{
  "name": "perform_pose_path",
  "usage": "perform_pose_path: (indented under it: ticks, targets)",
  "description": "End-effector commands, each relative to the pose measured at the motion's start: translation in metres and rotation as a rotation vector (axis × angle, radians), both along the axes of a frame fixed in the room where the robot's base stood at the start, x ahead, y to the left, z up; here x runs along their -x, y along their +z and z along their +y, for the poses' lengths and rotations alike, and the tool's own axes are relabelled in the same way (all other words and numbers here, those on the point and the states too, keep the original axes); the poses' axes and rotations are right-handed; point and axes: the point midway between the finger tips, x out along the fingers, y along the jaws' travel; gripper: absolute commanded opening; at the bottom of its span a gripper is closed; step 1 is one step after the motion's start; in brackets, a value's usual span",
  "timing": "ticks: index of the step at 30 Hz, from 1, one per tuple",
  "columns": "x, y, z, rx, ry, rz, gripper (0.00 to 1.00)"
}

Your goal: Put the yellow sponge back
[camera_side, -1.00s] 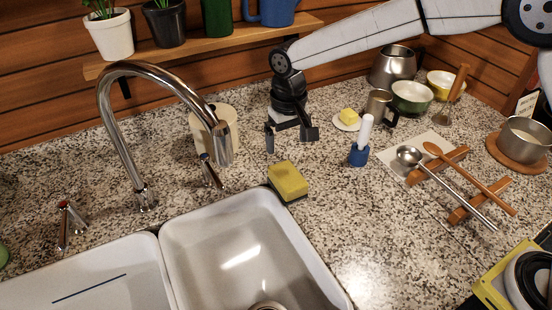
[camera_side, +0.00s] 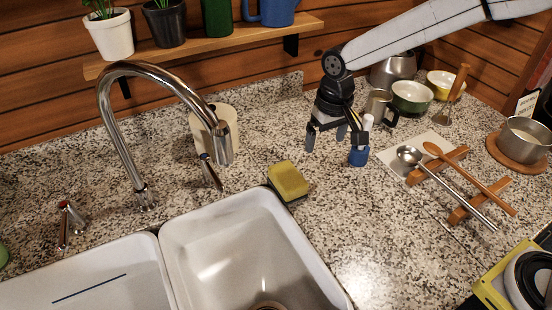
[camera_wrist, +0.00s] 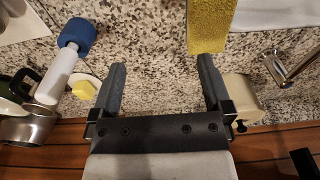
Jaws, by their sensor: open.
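The yellow sponge (camera_side: 288,181), with a dark green underside, lies on the speckled counter at the back right corner of the right sink basin. It also shows at the top of the wrist view (camera_wrist: 209,24), beyond my fingertips. My gripper (camera_side: 326,142) is above the counter, behind and to the right of the sponge. Its two fingers (camera_wrist: 162,64) are spread with nothing between them but counter, and they are apart from the sponge.
A blue-and-white brush (camera_side: 359,152) stands close to the right of my gripper. The sink (camera_side: 240,262), faucet (camera_side: 120,130) and cream canister (camera_side: 205,135) are to the left. Spoons on wooden rests (camera_side: 440,180) lie right. The counter between gripper and sponge is clear.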

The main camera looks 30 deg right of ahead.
Motion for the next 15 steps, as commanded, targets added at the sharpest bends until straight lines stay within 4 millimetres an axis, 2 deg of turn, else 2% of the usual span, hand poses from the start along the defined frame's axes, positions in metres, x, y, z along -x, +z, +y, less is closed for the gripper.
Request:
perform_pose_path:
  ticks: [1,6,15]
  targets:
    - [0.009,0.0,-0.014,-0.001,-0.005,-0.01,1.0]
    - [0.04,-0.003,-0.051,-0.004,-0.005,-0.052,1.0]
    - [0.107,-0.014,-0.104,0.004,-0.006,-0.122,1.0]
